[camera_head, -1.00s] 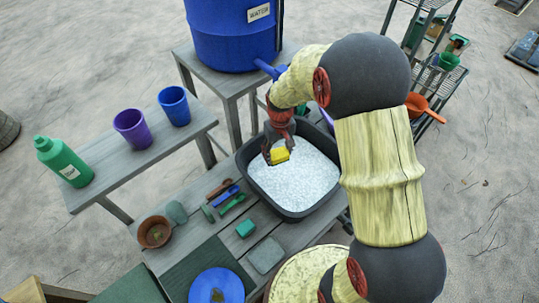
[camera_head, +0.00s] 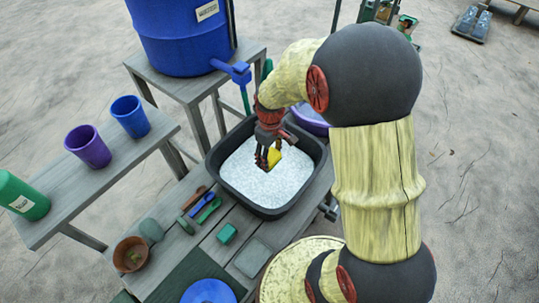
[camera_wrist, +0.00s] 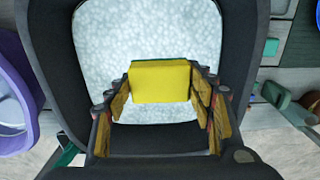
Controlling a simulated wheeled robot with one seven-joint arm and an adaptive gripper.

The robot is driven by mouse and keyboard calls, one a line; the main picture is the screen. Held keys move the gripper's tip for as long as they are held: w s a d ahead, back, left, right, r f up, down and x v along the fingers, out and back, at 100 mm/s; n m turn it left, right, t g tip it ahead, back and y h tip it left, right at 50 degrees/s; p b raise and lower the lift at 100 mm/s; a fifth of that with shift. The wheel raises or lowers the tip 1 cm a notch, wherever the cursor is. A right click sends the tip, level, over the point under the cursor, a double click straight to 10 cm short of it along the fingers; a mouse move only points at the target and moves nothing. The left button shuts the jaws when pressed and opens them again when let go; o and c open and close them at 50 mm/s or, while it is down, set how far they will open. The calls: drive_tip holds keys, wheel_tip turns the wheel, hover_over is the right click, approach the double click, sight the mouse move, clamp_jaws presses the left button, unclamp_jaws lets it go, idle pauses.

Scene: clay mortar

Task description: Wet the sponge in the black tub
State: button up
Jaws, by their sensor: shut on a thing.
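The black tub (camera_head: 212,168) stands on the grey slatted table, holding a pale, speckled, water-like fill (camera_head: 248,185). My gripper (camera_head: 268,160) is over the tub and points down into it. It is shut on a yellow sponge (camera_head: 274,158), partly hidden behind the fingers in the head view. In the wrist view the sponge (camera_wrist: 160,82) sits between the two fingers, with the pale fill behind it and the tub's black wall (camera_wrist: 62,75) around. I cannot tell whether the sponge touches the fill.
A blue barrel (camera_head: 180,40) with a blue tap (camera_head: 235,70) stands behind the tub. A purple basin (camera_head: 310,118) is right of it. Small tools, a green block (camera_head: 227,233) and a brown pot (camera_head: 130,254) lie in front. Two cups (camera_head: 130,116) and a green bottle (camera_head: 22,195) stand left.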

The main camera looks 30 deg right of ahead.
wheel_tip(320, 180, down, 16)
drive_tip(key=b, duration=1.1)
drive_tip(key=shift+r, duration=0.25)
drive_tip(key=shift+r, duration=0.1)
wheel_tip(320, 180, up, 16)
drive_tip(key=p, duration=1.2)
drive_tip(key=shift+r+p, duration=0.25)
drive_tip(key=shift+p, duration=0.1)
idle(0.4)
